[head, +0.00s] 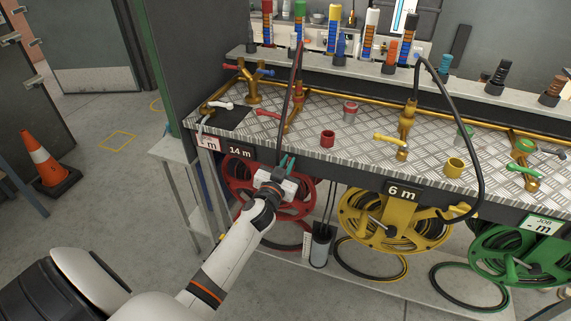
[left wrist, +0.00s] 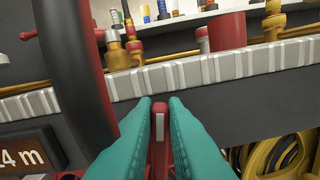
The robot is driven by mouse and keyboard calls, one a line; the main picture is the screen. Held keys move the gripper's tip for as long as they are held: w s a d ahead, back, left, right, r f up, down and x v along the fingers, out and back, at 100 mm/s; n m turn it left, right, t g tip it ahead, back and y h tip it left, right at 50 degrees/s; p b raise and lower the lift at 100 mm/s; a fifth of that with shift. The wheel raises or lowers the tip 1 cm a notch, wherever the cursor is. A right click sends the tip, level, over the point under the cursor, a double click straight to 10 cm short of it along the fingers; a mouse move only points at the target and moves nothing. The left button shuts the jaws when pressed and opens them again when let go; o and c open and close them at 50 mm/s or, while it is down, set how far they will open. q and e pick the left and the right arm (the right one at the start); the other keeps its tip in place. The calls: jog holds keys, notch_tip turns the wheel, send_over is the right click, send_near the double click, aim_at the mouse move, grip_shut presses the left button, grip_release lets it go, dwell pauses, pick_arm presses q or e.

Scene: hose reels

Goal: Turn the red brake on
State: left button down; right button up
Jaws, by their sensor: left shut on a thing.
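The red hose reel (head: 240,172) hangs under the bench's front edge, beside the 14 m label (head: 240,152). My left gripper (head: 287,163) is in front of this reel and hides part of it. In the left wrist view, its teal fingers (left wrist: 160,108) are shut on a narrow red lever (left wrist: 161,128) with a pale stripe, which I take for the red brake. The lever points up between the fingertips, just below the bench edge. Its lower end is hidden by the fingers. My right gripper is not in view.
A dark hose (head: 288,95) hangs over the bench edge close to my left gripper; it fills the left of the wrist view (left wrist: 75,70). The yellow reel (head: 352,212) and green reel (head: 482,240) hang to the right. The metal bench (head: 300,143) overhangs the reels.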

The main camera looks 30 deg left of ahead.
pick_arm(q)
jog(key=m, duration=0.2)
jog(key=d+f+m+b, duration=0.1)
jog(key=m, duration=0.2)
jog(key=f+m, duration=0.1)
jog(key=m, duration=0.2)
jog(key=shift+w+d, duration=0.1)
jog(key=shift+d, duration=0.25)
jog(key=m, duration=0.2)
jog(key=m+b, duration=0.1)
jog(key=m, duration=0.1)
jog(key=shift+d+f, duration=0.2)
jog(key=shift+f, duration=0.2)
jog(key=shift+w+f+m+b, duration=0.1)
jog(key=shift+f+m+b, duration=0.1)
jog(key=shift+m, duration=0.65)
jog(key=shift+f+m+b, duration=0.1)
jog(key=shift+m+b, duration=0.1)
jog(key=shift+m, duration=0.65)
jog(key=c, duration=1.5)
grip_release()
jog(key=shift+a, duration=0.1)
jog(key=shift+o, duration=0.2)
jog(key=shift+r, duration=0.15)
